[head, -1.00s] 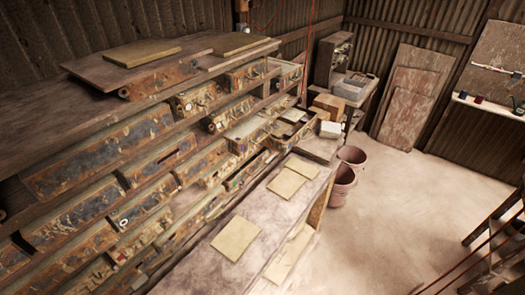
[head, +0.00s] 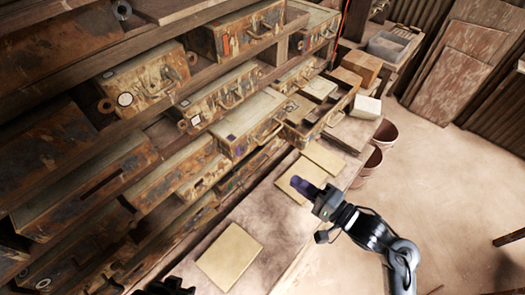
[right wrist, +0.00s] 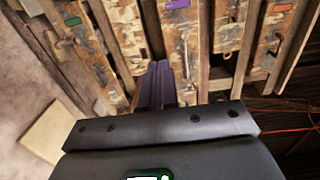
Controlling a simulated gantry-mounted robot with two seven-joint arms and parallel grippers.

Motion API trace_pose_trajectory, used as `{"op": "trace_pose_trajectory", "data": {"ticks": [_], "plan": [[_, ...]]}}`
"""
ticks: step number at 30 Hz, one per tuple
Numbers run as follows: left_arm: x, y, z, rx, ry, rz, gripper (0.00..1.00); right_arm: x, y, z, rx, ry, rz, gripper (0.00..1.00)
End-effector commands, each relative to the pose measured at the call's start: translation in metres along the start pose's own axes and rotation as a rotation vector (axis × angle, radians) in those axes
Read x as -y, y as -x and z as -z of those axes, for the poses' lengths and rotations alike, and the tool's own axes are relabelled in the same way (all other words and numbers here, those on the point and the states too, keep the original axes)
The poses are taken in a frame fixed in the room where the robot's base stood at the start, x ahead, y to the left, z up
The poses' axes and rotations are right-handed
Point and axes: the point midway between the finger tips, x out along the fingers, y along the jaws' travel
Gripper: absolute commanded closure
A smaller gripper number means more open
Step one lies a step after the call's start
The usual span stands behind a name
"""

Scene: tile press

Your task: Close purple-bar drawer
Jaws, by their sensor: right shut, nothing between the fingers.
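A drawer front with a purple bar (right wrist: 177,5) shows at the top of the right wrist view, beyond my fingertips. In the head view, a drawer (head: 252,122) in the middle of the cabinet stands out from its row. A small dark-purple mark seems to be on its front, too small to be sure. My right gripper (head: 303,186) has purple fingers, shut and empty, pointing toward the cabinet. It is apart from the drawers, over the bench. In the right wrist view its fingers (right wrist: 160,84) lie together. A dark piece at the head view's bottom edge may be my left gripper (head: 165,287).
Other rusty drawers surround it, some pulled out, one with an orange label (head: 226,44). Flat tan tiles (head: 229,256) lie on the bench (head: 262,215) below. The floor at right is open.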

Motion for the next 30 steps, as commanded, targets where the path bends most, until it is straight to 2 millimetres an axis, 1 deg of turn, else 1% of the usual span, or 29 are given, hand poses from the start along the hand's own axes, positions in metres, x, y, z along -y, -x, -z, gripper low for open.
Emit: {"op": "trace_pose_trajectory", "data": {"ticks": [3,8,18,21,24,30], "plan": [[-0.001,-0.001,-0.004,0.007,0.000,-0.002,0.57,0.005,-0.009,0.003,-0.001,0.010,0.009,1.00],[0.000,0.004,0.002,-0.004,0.000,0.000,0.57,0.007,-0.029,0.002,0.000,0.009,0.010,1.00],[0.001,0.013,0.007,-0.009,0.000,0.001,0.57,0.008,-0.092,0.002,0.000,0.008,0.009,1.00],[0.001,0.016,0.008,-0.009,0.000,0.001,0.57,0.007,-0.107,0.002,0.000,0.009,0.007,1.00],[0.001,0.018,0.009,-0.009,0.000,0.001,0.57,0.007,-0.121,0.002,-0.001,0.009,0.008,1.00],[0.001,0.021,0.009,-0.009,0.000,0.001,0.57,0.006,-0.136,0.003,-0.002,0.010,0.008,1.00]]}}
